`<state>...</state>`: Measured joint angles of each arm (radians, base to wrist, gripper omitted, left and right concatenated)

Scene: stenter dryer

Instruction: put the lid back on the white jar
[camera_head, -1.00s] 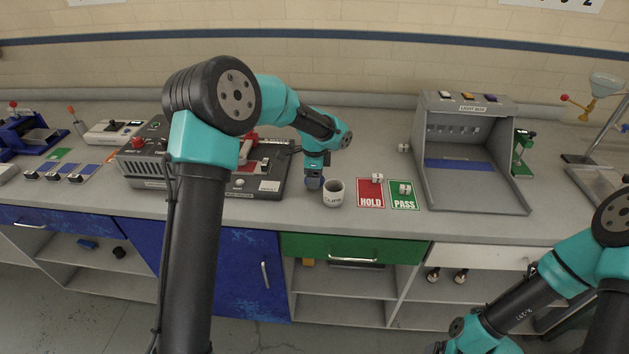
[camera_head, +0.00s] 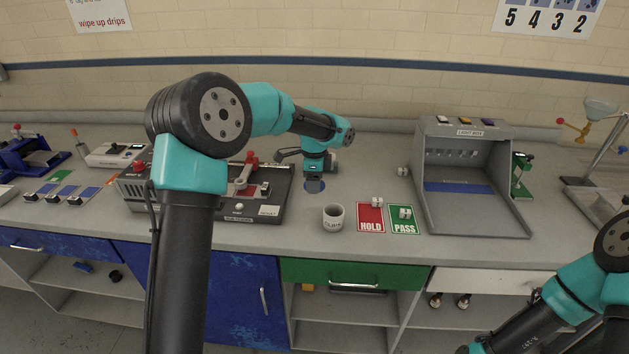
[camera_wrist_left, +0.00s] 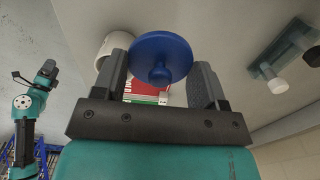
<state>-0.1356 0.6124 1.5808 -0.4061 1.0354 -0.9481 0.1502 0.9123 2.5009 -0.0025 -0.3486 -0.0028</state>
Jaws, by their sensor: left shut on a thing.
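The white jar (camera_head: 333,217) stands open-topped and upright on the bench, with dark lettering on its front. It also shows behind a finger in the left wrist view (camera_wrist_left: 113,44). My left gripper (camera_head: 314,186) is just behind and left of the jar, apart from it. The gripper is shut on the round blue lid (camera_wrist_left: 160,50), whose knob faces the wrist camera between the two fingers. In the head view the lid (camera_head: 322,189) is partly hidden by the gripper. My right arm is at the lower right, its gripper out of view.
A red HOLD card (camera_head: 370,222) and a green PASS card (camera_head: 404,224) lie right of the jar, with small pieces on them. A grey light box (camera_head: 470,128) stands farther right. A dark control panel (camera_head: 250,208) is left of the gripper. The bench front edge is close before the jar.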

